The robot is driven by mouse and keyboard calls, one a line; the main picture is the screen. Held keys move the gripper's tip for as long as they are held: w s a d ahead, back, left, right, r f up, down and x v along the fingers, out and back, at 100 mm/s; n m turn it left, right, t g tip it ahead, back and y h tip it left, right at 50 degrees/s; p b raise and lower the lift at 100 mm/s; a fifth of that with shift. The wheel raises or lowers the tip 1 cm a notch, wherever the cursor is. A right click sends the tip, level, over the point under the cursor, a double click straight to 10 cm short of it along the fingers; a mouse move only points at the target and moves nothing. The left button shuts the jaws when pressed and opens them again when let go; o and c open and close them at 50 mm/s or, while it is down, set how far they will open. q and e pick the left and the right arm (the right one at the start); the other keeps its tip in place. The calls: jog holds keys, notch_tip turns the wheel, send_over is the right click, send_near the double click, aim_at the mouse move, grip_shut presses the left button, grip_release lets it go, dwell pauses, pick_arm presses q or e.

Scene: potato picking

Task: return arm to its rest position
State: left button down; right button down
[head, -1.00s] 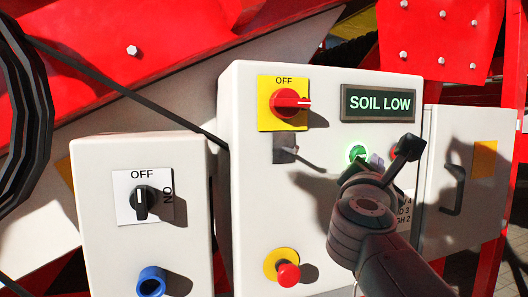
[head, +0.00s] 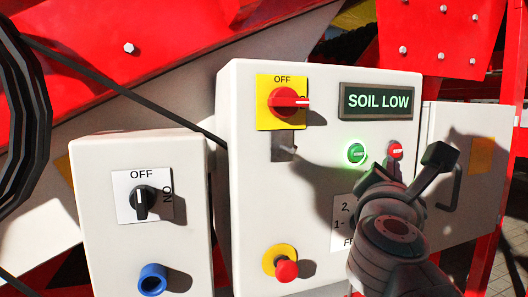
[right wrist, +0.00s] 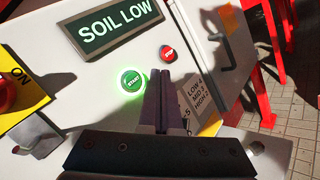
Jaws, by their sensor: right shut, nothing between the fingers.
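My right gripper (head: 380,174) is shut and empty in front of the large white control box (head: 240,215). It also shows in the right wrist view, where its closed fingers (right wrist: 161,88) point at the panel just right of the glowing green START button (right wrist: 131,80). The button also glows in the head view (head: 356,153), with clear panel around it. A red STOP button (right wrist: 168,53) sits to its right and shows just above the gripper in the head view (head: 395,150). My left gripper is out of view.
A "SOIL LOW" display (head: 379,101), a red rotary switch (head: 284,102) on yellow and a red knob (head: 287,271) are on the box. A smaller white box (head: 100,220) with a black switch (head: 140,202) stands left. A handled cabinet (head: 480,205) is right.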

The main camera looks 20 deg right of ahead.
jog(key=w+a+r+n+t+y+p, duration=0.2)
jog(key=a+r+n+t+y+p, duration=0.9)
jog(key=n, duration=1.1)
jog(key=s+a+r+n+g+y+p, duration=0.2)
jog(key=s+a+n+g+y+p, duration=0.2)
jog(key=a+n+g+y+p, duration=0.85)
jog(key=s+d+n+g+h+p, duration=0.2)
jog(key=s+n+g+h+p, duration=0.15)
jog(key=s+n, duration=0.7)
jog(key=s+d+n+g+h+p, duration=0.25)
jog(key=s+n+h+p, duration=0.2)
jog(key=s+n, duration=0.6)
notch_tip(320, 180, up, 36)
jog(key=s+p, duration=0.2)
jog(key=p, duration=3.5)
jog(key=shift+r+g, duration=0.2)
jog(key=shift+g, duration=0.25)
